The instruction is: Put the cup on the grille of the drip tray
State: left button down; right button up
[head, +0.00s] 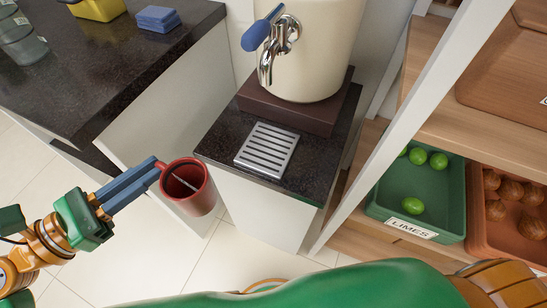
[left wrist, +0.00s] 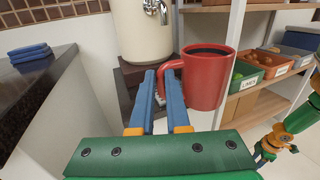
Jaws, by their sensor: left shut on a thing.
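The red cup (head: 190,190) hangs upright in the air, left of the small dark counter. My left gripper (head: 150,172) has long blue fingers and is shut on the cup's handle. In the left wrist view the cup (left wrist: 208,80) stands to the right of the fingertips (left wrist: 166,78), with the handle between them. Its inside looks dark, with a pale streak in the head view. The drip tray's silver slotted grille (head: 267,150) lies on the counter below the tap, bare and right of the cup.
A cream dispenser (head: 308,50) with a silver tap (head: 277,45) and blue lever stands on a brown base (head: 290,105) behind the grille. Shelves at right hold a green crate of limes (head: 425,185). A dark counter (head: 95,75) with blue cloths (head: 157,19) is at left.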

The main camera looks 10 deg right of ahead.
aim_at(264, 152)
jog(key=k+l+z, duration=0.1)
jog(key=k+l, duration=0.15)
jog(key=k+l+z, duration=0.15)
jog(key=l, duration=0.25)
jog(key=k+l+z, duration=0.1)
jog(key=k+l, duration=0.2)
jog(key=l, duration=0.1)
